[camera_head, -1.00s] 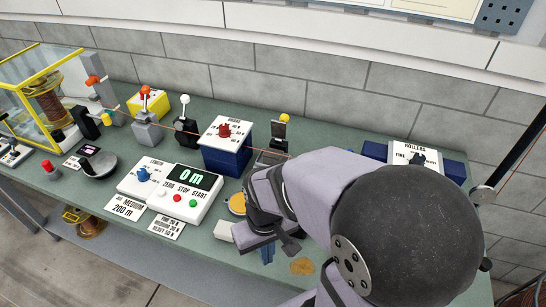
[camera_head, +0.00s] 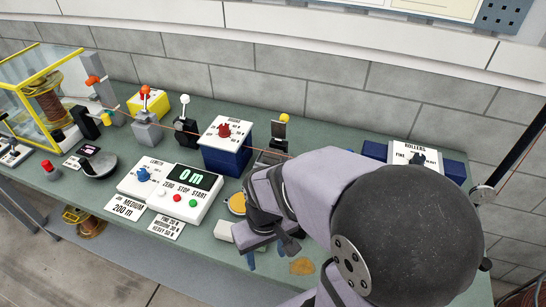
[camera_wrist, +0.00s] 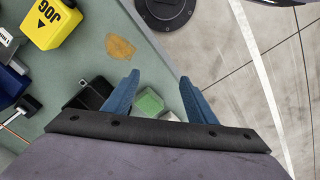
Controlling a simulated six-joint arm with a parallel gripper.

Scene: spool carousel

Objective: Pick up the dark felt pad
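My gripper (camera_wrist: 158,98) is open and empty in the wrist view, with its two blue fingers apart above the bench edge. A green block (camera_wrist: 150,102) shows between the fingers, nearer the left one. A flat black item (camera_wrist: 88,94) lies left of the left finger and is partly hidden by it. It may be the dark felt pad, but I cannot tell for sure. In the head view my gripper (camera_head: 266,256) is low over the front of the bench, mostly hidden by my arm.
The green bench (camera_head: 210,255) holds a length counter (camera_head: 170,192), a blue box with a red knob (camera_head: 226,155) and a rollers unit (camera_head: 415,160). Open floor lies beyond the bench edge.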

